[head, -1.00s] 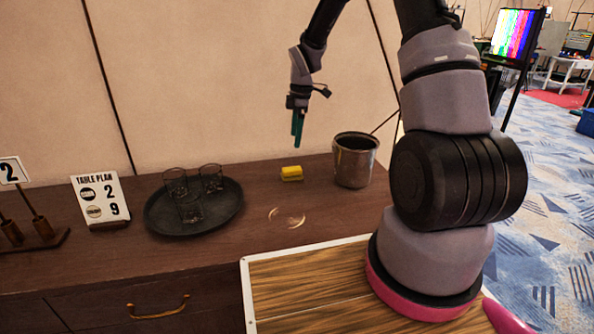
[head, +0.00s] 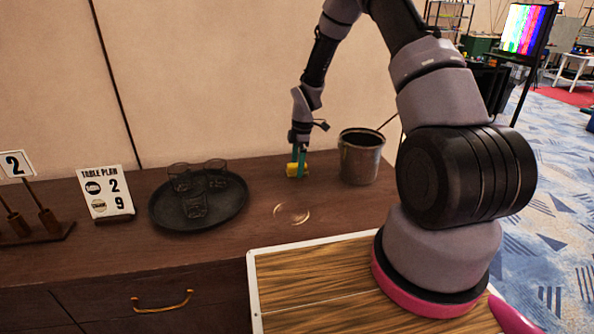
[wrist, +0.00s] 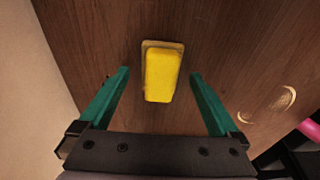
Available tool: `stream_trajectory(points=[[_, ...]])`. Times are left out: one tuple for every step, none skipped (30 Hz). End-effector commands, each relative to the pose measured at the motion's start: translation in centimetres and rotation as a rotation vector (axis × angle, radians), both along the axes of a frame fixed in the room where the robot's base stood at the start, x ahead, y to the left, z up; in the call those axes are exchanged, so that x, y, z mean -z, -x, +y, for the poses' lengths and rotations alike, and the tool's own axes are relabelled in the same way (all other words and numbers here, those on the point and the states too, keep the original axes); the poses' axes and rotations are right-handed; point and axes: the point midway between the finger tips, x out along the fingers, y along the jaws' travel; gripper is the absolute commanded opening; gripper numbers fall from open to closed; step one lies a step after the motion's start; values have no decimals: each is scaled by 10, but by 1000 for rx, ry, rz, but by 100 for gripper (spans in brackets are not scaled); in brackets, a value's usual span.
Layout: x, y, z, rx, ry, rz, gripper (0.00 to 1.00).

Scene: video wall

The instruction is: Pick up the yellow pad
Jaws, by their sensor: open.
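The yellow pad (head: 292,170) lies on the dark wooden cabinet top, between the round tray and the metal bucket. In the wrist view the pad (wrist: 162,75) shows whole, a yellow block with a tan edge. My gripper (head: 299,172) points down at the pad from above. In the wrist view my gripper (wrist: 160,78) is open, with one green finger on each side of the pad and a gap on both sides. From the wrist view I cannot tell how high the fingertips are above the wood.
A metal bucket (head: 360,163) with a thin stick stands just right of the pad. A black tray (head: 226,212) with several glasses is to the left. A table plan sign (head: 106,193) stands further left. The wall rises behind. The wood in front is clear except for pale ring marks (head: 292,213).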

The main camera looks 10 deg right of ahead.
Motion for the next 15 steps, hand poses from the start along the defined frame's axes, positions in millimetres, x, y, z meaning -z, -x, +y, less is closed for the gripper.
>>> stream_trajectory(points=[[4,0,0,0,0,0,98],[6,0,1,0,0,0,98],[6,0,1,0,0,-1,98],[7,0,1,0,0,-2,98],[7,0,1,0,0,-2,98],[6,0,1,0,0,-2,98],[6,0,1,0,0,-2,98],[6,0,1,0,0,-2,98],[6,0,1,0,0,-2,94],[6,0,1,0,0,-2,82],[6,0,1,0,0,-1,71],[6,0,1,0,0,-1,55],[6,0,1,0,0,-1,44],[6,0,1,0,0,-1,32],[6,0,1,0,0,-1,17]])
